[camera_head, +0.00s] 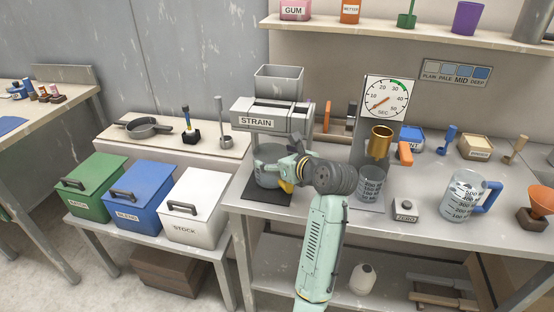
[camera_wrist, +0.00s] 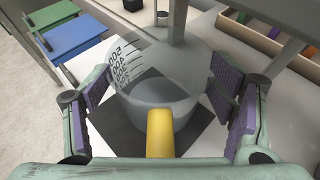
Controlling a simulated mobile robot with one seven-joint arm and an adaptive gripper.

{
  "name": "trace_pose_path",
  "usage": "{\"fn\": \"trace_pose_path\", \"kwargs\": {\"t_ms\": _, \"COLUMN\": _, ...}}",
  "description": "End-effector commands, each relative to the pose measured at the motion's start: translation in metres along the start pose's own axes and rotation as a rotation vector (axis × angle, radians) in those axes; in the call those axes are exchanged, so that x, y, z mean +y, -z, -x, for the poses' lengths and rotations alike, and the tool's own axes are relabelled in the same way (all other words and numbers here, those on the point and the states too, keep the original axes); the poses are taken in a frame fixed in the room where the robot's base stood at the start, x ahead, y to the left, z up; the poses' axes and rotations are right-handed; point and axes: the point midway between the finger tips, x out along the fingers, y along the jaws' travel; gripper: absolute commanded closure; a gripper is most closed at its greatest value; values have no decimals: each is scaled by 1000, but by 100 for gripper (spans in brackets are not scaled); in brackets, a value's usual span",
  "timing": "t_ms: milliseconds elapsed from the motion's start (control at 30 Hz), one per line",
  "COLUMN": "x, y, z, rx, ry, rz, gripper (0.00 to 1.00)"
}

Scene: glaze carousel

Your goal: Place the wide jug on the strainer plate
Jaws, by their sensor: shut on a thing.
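The wide jug (camera_head: 266,178) is clear with dark measuring marks and a yellow handle. It is upright under the strainer (camera_head: 256,122), over the dark strainer plate (camera_head: 262,198). The wrist view shows the jug (camera_wrist: 150,112) with its yellow handle (camera_wrist: 160,132) pointing back towards my palm. My gripper (camera_wrist: 162,82) has its purple-padded fingers on either side of the jug's body and is shut on it. In the head view my gripper (camera_head: 288,170) partly hides the jug's right side. I cannot tell whether its base touches the plate.
A dial stand (camera_head: 387,98) with a brass cup (camera_head: 381,138) and a clear beaker (camera_head: 369,184) stands just right of my arm. A blue-handled jug (camera_head: 462,196) is further right. Green, blue and white lidded bins (camera_head: 194,205) stand left, lower than the table.

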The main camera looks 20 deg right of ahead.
Motion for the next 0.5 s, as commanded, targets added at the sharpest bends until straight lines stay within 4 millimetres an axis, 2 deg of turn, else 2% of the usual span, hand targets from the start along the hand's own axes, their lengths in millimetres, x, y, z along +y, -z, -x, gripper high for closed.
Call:
{"fn": "trace_pose_path", "kwargs": {"t_ms": 100, "x": 0, "y": 9, "z": -4, "rx": -2, "ry": 0, "rz": 1, "gripper": 53}}
{"fn": "trace_pose_path", "kwargs": {"t_ms": 433, "x": 0, "y": 12, "z": -5, "rx": -3, "ry": 0, "rz": 3, "gripper": 53}}
{"fn": "trace_pose_path", "kwargs": {"t_ms": 467, "x": 0, "y": 13, "z": -5, "rx": -3, "ry": 0, "rz": 3, "gripper": 23}}
{"fn": "trace_pose_path", "kwargs": {"t_ms": 500, "x": 0, "y": 12, "z": -5, "rx": -3, "ry": 1, "rz": 3, "gripper": 20}}
